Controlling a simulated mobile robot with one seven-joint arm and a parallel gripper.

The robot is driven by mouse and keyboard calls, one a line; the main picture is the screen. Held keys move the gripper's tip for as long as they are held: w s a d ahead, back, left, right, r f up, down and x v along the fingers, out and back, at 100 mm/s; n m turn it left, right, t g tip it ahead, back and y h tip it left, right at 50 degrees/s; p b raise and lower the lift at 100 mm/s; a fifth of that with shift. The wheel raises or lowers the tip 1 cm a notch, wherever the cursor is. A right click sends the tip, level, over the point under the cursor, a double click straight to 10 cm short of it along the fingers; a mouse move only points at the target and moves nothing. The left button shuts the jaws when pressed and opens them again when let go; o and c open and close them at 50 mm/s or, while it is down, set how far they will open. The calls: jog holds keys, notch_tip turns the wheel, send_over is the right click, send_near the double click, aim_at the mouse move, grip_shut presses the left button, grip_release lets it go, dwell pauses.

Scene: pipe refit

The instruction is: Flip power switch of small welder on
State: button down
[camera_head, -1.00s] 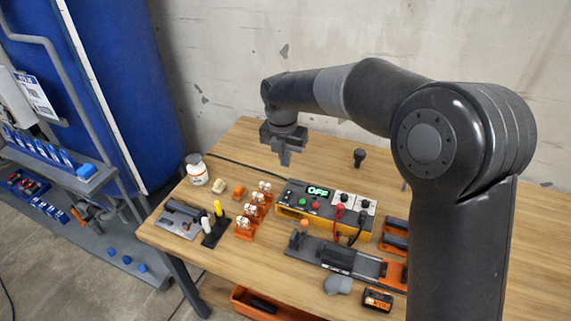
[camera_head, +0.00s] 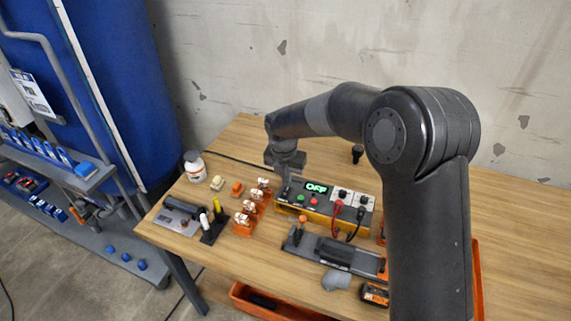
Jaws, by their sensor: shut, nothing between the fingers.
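The small welder (camera_head: 318,210) is an orange and grey box on the wooden table, with a lit green display (camera_head: 316,188) that reads OFF. A green button (camera_head: 301,197) and a red button (camera_head: 314,201) sit on its top face, with dark knobs on white panels to their right. My gripper (camera_head: 285,197) is shut and empty, pointing down at the welder's left end, close over its top. Whether it touches the welder I cannot tell. A power switch under or behind the fingers cannot be made out.
Orange holders with white-topped parts (camera_head: 249,212) stand just left of the welder. A dark clamp fixture (camera_head: 332,252) lies in front of it. A white bottle (camera_head: 195,167) stands at the far left. The table behind the welder is mostly clear, beside the concrete wall.

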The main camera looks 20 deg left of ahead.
aim_at(288, 188)
jog(key=shift+w+f, duration=0.2)
jog(key=shift+f, duration=1.45)
